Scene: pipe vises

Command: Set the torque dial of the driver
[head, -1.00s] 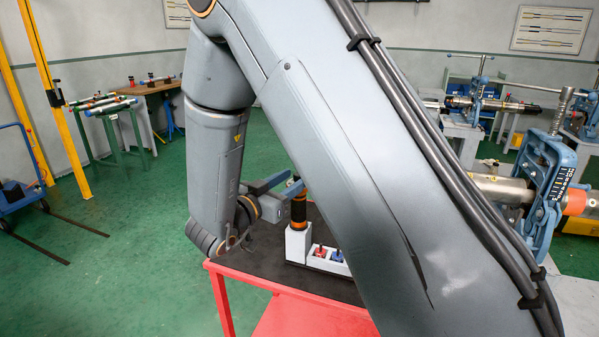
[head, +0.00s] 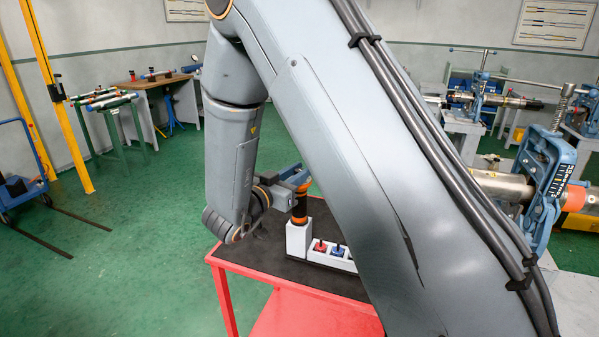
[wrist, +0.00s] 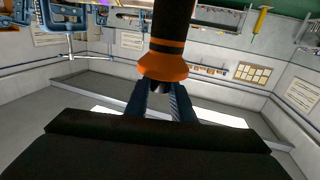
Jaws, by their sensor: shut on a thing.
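The driver (head: 300,207) is a black cylinder with orange bands. It stands upright in a white block on the red cart. My gripper (head: 299,184) is at the driver's upper end, reaching in from the left with its blue fingers. In the wrist view the driver (wrist: 170,28) is large, with a flared orange collar toward the fingers. My gripper's fingers (wrist: 160,100) are on both sides of the end beyond that collar and shut on it. The exact contact is partly hidden by the collar. No dial markings are readable.
The red cart (head: 222,265) has a dark top. A white holder (head: 330,262) on it, right of the driver, carries small red and blue pieces. My own arm hides the cart's right part. A blue vise (head: 548,170) with a pipe stands at right.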

